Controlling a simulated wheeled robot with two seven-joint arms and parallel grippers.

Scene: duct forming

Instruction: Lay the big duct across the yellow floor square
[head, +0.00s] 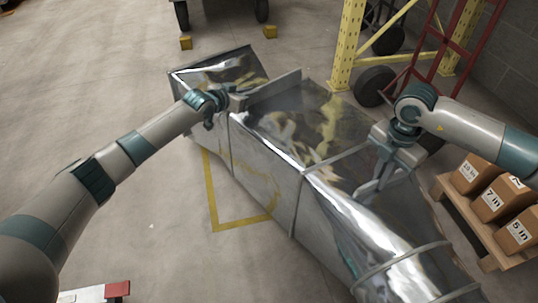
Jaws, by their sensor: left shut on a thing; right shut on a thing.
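The big duct (264,178) is a long, shiny silver sheet-metal piece with raised ribs. It runs from the upper left to the lower right and covers much of the yellow floor square (213,200), whose left and front lines show beside it. My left gripper (236,100) is shut on the duct near its far end, at an upright flange on top. My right gripper (383,176) is shut on the duct toward its nearer right side; its fingertips are partly hard to make out. I cannot tell whether the duct touches the floor.
A wooden pallet (449,204) with labelled cardboard boxes (493,203) stands close to the right of the duct. A yellow rack post (346,45) and a red hand truck (432,50) stand behind. Wheels and yellow chocks (186,43) are at the top.

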